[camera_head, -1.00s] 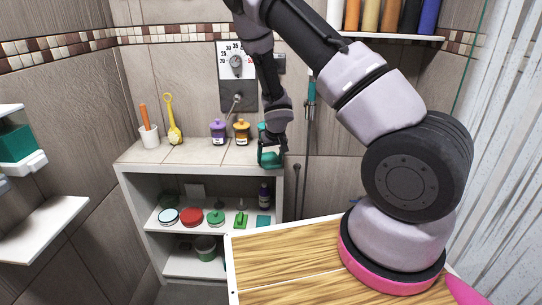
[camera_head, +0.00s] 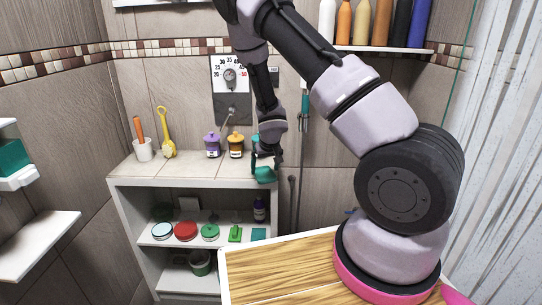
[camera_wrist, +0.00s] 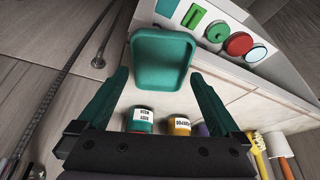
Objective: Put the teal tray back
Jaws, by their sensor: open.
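The teal tray (camera_head: 265,175) is at the front right corner of the pale shelf unit's top (camera_head: 190,167). In the wrist view the tray (camera_wrist: 163,62) is a shallow rounded square, its hollow facing the camera. I cannot tell whether it rests fully on the top or overhangs the edge. My gripper (camera_head: 268,160) is just above and behind the tray in the head view. In the wrist view my gripper (camera_wrist: 160,80) is open, with one teal-coloured finger on each side of the tray's near end. A small gap seems to show on both sides.
A purple-lidded jar (camera_head: 212,146), a yellow-lidded jar (camera_head: 236,146) and a white cup (camera_head: 143,150) stand on the top. A teal-lidded jar (camera_wrist: 140,120) is close to my fingers. Lower shelves hold a red lid (camera_head: 185,230) and other items. A wooden board (camera_head: 275,270) is in front.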

